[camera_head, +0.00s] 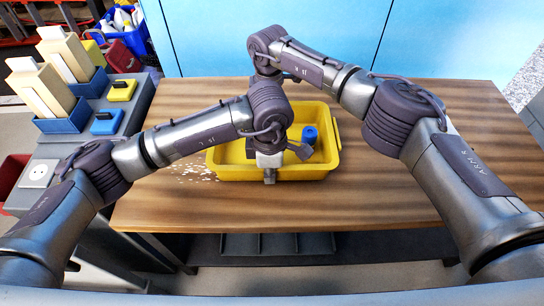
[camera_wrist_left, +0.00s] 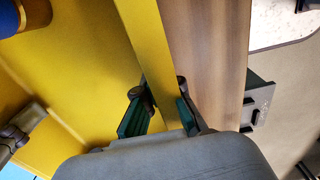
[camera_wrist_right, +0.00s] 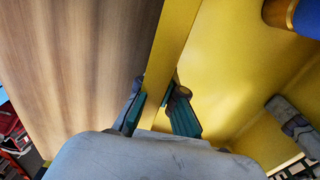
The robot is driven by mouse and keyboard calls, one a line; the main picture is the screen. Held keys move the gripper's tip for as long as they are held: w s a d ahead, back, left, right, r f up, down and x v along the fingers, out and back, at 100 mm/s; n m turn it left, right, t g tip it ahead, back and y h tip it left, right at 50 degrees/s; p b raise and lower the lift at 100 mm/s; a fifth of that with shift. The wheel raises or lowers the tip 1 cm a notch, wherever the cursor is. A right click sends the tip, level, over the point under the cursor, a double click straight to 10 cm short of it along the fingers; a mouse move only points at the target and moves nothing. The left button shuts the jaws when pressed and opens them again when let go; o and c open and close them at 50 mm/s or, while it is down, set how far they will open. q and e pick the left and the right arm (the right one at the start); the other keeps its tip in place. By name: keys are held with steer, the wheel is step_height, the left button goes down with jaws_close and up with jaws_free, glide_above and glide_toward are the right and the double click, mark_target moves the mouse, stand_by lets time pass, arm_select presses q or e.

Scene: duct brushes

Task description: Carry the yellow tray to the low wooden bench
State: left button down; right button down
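The yellow tray (camera_head: 328,165) stands on a wooden tabletop (camera_head: 400,205); I cannot tell whether this is the low bench. A blue cylinder (camera_head: 309,134) is inside the tray, with another blue part beside it. My left gripper (camera_head: 269,174) is at the tray's near wall. In the left wrist view its fingers (camera_wrist_left: 164,112) stand on either side of the wall, with a gap on the inner side. My right gripper is hidden behind the left arm in the head view. In the right wrist view its fingers (camera_wrist_right: 158,112) straddle the opposite wall, also with an inner gap.
A grey side table (camera_head: 60,150) at the left holds wooden blocks in blue holders, a yellow box (camera_head: 121,90) and a blue box (camera_head: 106,122). White specks (camera_head: 195,172) lie left of the tray. A blue crate (camera_head: 130,35) with bottles stands behind. The tabletop's right side is clear.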

arm_select(q)
steer(key=shift+s+f+b, duration=0.2)
steer(key=shift+f+b, duration=0.35)
steer(key=shift+f, duration=0.35)
arm_select(e)
steer(key=shift+w+f, duration=0.15)
steer(key=shift+f, duration=0.55)
arm_select(q)
steer(key=c, duration=1.6)
jaws_free()
steer(key=shift+r, duration=0.25)
arm_select(e)
steer(key=c, duration=1.6)
jaws_free()
steer(key=shift+r, duration=0.2)
arm_select(q)
steer(key=shift+o, duration=1.4)
arm_select(e)
steer(key=shift+o, duration=1.4)
arm_select(q)
steer(key=shift+w, duration=0.1)
steer(key=shift+r, duration=0.15)
step_height(320, 180, up, 12)
steer(key=shift+f, duration=0.25)
steer(key=shift+r, duration=0.1)
arm_select(e)
steer(key=shift+r, duration=0.25)
step_height(320, 180, up, 11)
steer(key=shift+r, duration=0.2)
